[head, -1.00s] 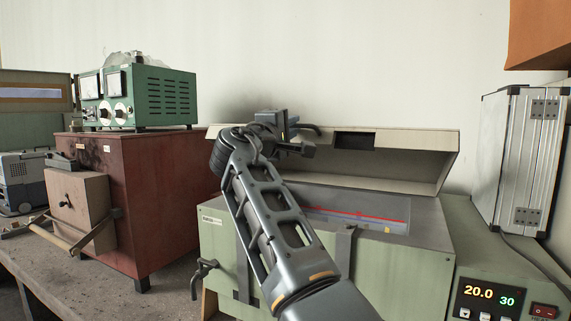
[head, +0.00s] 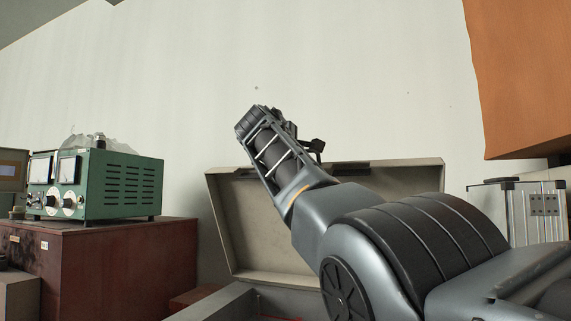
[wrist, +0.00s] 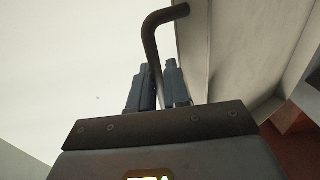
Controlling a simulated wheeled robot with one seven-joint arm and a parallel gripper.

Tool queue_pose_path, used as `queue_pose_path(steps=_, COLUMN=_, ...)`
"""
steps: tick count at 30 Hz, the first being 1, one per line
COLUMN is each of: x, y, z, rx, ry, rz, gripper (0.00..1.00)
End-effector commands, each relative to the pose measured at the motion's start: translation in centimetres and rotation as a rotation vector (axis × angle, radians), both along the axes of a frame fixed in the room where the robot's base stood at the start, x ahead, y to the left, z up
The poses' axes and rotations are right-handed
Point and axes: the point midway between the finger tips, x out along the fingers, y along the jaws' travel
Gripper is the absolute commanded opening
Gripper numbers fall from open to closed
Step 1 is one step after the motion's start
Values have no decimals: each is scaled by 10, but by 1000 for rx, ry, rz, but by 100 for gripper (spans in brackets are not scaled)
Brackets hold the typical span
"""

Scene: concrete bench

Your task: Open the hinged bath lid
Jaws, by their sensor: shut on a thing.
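The bath lid (head: 236,215) is pale beige and stands steeply raised, its hollow inner side facing me, in front of the wall. A corner of the bath body (head: 215,307) shows below it, mostly hidden by my arm and cut off by the frame. My gripper (head: 314,150) is at the lid's upper edge. In the wrist view my gripper's two fingers (wrist: 155,82) are closed around a dark bent handle bar (wrist: 153,38), beside the pale lid (wrist: 215,55). In the head view the grip itself is too small to make out.
A green meter unit (head: 122,185) sits on a red-brown box (head: 110,265) to the left. An orange cabinet (head: 520,75) hangs at the upper right, above a silver case (head: 540,215). The wall (head: 380,70) is close behind the lid.

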Motion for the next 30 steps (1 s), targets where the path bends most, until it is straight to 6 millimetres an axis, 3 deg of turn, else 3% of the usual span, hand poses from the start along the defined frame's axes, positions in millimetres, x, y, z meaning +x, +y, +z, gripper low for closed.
queue_pose_path(steps=14, x=1, y=-4, z=1, rx=3, ry=19, rz=-1, gripper=0)
queue_pose_path(steps=15, x=1, y=-4, z=0, rx=3, ry=19, rz=-1, gripper=18)
queue_pose_path(steps=19, x=1, y=-4, z=1, rx=3, ry=18, rz=0, gripper=30)
queue_pose_path(steps=30, x=-3, y=-2, z=0, rx=5, ry=15, rz=0, gripper=30)
